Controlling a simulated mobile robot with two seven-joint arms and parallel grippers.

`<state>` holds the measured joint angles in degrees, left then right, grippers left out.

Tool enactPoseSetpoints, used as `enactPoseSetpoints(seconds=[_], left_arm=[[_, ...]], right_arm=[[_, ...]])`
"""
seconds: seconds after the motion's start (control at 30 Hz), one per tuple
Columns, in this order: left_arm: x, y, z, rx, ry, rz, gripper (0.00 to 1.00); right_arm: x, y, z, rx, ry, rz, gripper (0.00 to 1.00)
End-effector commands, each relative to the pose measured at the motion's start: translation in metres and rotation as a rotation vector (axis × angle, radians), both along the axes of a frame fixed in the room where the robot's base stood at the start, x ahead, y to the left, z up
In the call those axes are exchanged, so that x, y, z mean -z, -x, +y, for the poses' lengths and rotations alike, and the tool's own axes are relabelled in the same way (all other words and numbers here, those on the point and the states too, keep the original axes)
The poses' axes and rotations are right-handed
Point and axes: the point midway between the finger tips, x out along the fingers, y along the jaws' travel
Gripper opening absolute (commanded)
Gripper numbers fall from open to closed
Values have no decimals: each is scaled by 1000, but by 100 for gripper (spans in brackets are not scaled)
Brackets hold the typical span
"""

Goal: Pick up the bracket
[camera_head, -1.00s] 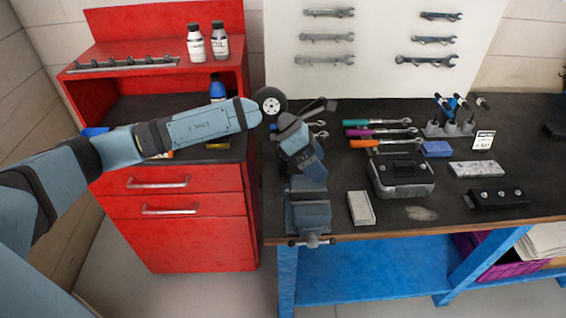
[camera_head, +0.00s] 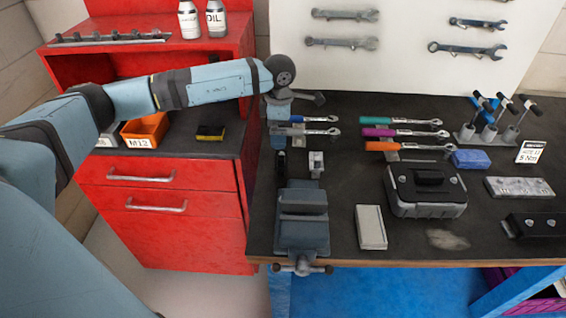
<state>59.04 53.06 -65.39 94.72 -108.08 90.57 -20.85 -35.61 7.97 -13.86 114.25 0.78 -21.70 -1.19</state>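A small light-grey metal piece (camera_head: 316,165), which looks like the bracket, stands on the dark bench top behind the vise (camera_head: 302,222). My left arm comes in from the left across the red cabinet. Its wrist is above the bench's left end, and the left gripper end (camera_head: 279,128) hangs below it, left of and behind the grey piece. The gripper appears apart from the piece. Its fingers are too small and hidden to tell whether they are open. My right gripper is out of view.
A black-and-grey case (camera_head: 427,190), pale block (camera_head: 370,227), blue block (camera_head: 471,159) and drilled metal bar (camera_head: 519,187) stand farther right. An orange bin (camera_head: 147,130) sits on the red cabinet.

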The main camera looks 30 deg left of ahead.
Motion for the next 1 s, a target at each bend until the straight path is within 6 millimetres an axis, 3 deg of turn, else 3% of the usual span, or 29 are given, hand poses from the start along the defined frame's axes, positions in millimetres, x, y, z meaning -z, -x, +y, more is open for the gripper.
enactPoseSetpoints(seconds=[0.13, 0.43, 0.7, 1.0], left_arm=[[26, 1, 0, 0, 0, 2, 100], [51, 1, -3, 2, 1, 3, 100], [89, 1, -7, 0, 1, 2, 100], [94, 1, -6, 1, 1, -1, 100]], right_arm=[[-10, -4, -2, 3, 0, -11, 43], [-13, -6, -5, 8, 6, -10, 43], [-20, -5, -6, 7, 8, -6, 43], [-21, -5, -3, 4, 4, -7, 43]])
